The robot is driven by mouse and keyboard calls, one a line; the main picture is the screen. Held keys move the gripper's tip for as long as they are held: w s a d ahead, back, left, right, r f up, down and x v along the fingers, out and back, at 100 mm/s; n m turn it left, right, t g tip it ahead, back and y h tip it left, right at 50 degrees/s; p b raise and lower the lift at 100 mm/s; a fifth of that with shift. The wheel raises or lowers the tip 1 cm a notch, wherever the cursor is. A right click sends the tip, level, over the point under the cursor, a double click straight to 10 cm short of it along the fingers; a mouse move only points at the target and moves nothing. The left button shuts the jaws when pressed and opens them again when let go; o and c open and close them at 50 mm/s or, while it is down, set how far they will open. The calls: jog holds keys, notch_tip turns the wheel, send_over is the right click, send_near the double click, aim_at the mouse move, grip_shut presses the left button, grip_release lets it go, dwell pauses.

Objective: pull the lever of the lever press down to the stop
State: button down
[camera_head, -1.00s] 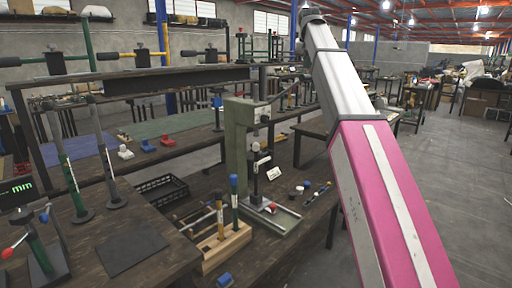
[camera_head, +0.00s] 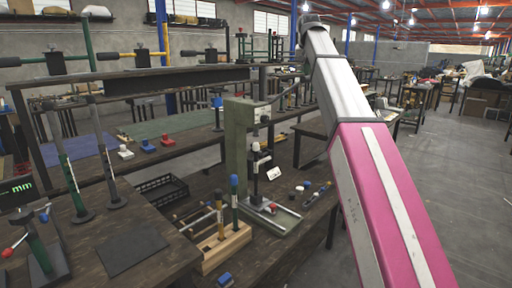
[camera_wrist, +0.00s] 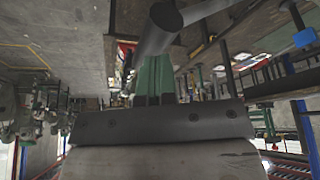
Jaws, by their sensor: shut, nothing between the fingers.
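The lever press (camera_head: 236,150) is a grey-green column on the dark bench in the head view. Its thin dark lever (camera_head: 284,91) slants up to the right from the head of the press toward my arm; its far end is hard to make out there. In the wrist view my gripper (camera_wrist: 154,65) shows as two green fingers close together, shut and empty. A thick dark round bar (camera_wrist: 157,35), which looks like the lever's grip, crosses just at the fingertips. I cannot tell whether they touch. My gripper is hidden in the head view.
A wooden rack of tools (camera_head: 226,245) stands left of the press foot. A black crate (camera_head: 162,190) and small coloured parts (camera_head: 308,189) lie nearby. Two upright levers stand on the left table (camera_head: 150,268). The floor at right (camera_head: 465,190) is clear.

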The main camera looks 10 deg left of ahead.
jog(key=shift+s+d+f, duration=0.2)
jog(key=shift+d+f, duration=0.15)
jog(key=shift+f, duration=0.3)
jog(key=shift+s+d+f, duration=0.2)
jog(key=shift+d+f, duration=0.1)
jog(key=shift+f, duration=0.45)
jog(key=f, duration=0.1)
jog(key=d+f, duration=0.1)
jog(key=shift+s+f, duration=0.35)
jog(key=shift+f, duration=0.1)
jog(key=shift+s+d+f, duration=0.15)
jog(key=shift+d+f, duration=0.1)
jog(key=shift+f, duration=0.45)
jog(key=shift+s+d+f, duration=0.15)
jog(key=shift+d+f, duration=0.05)
jog(key=shift+f, duration=0.6)
